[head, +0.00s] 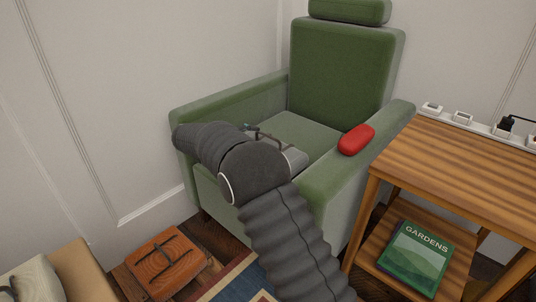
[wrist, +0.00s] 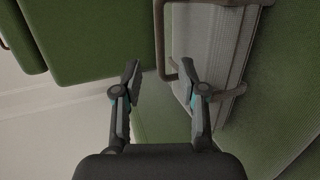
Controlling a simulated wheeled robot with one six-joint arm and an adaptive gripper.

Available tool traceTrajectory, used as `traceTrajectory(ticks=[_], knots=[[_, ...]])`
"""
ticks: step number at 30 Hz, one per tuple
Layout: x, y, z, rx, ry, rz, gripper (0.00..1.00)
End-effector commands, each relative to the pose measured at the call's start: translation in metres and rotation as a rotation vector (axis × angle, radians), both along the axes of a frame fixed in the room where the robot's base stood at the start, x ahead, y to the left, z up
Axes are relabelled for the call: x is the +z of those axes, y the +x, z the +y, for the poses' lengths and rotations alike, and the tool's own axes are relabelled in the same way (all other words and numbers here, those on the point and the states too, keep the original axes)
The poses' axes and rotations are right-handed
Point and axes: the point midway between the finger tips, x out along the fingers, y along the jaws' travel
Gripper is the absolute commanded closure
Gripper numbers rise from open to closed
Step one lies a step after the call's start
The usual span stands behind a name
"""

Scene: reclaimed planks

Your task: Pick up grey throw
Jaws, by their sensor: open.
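The grey throw (wrist: 215,50) is a folded, textured bundle with brown straps and a brown handle (wrist: 159,40). It lies on the seat of the green armchair (head: 345,75). In the head view the throw (head: 296,160) is mostly hidden behind my arm. My gripper (wrist: 161,68) is open and over the seat beside the throw. In the wrist view the handle shows between its two fingertips, with the throw's body to the right. I cannot tell whether a finger touches the handle.
A red rounded object (head: 356,140) lies on the chair's right armrest. A wooden side table (head: 470,165) stands at right, with a power strip on top and a green book (head: 413,258) on its shelf. Walls close in behind the chair.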

Motion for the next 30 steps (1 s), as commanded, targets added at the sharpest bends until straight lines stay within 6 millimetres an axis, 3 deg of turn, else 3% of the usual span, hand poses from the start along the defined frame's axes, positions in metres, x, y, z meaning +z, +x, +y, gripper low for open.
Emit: traceTrajectory(ticks=[11,21,29,30], knots=[[-0.010,0.018,-0.020,-0.001,0.000,0.001,0.58],[-0.024,0.042,-0.051,-0.001,0.000,0.001,0.58],[-0.026,0.046,-0.055,0.000,0.001,0.001,0.58],[-0.026,0.046,-0.055,0.000,0.001,0.001,0.63]])
